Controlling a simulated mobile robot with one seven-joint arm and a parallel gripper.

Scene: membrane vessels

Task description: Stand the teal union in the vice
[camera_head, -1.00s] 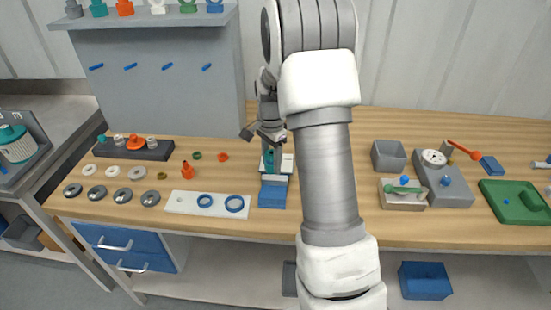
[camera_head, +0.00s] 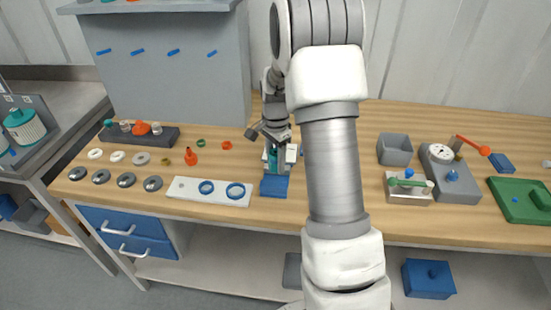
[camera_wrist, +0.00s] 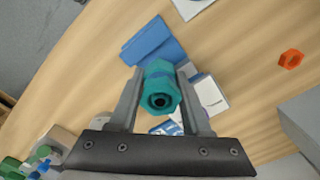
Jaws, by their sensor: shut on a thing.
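The teal union (camera_wrist: 160,88) is held between the two fingers of my gripper (camera_wrist: 158,84) in the wrist view. Its hex end and dark bore face the wrist camera. My gripper (camera_head: 271,146) shows in the head view directly above the vice, largely covering the union. The vice has a blue base (camera_head: 275,187) and pale jaws (camera_head: 291,155); its blue part (camera_wrist: 153,44) and pale part (camera_wrist: 209,95) lie behind the union in the wrist view. I cannot tell whether the union touches the vice or sits between its jaws.
A white plate with two blue rings (camera_head: 182,188) lies just left of the vice. An orange fitting (camera_head: 190,158) and several grey discs (camera_head: 126,180) are further left.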

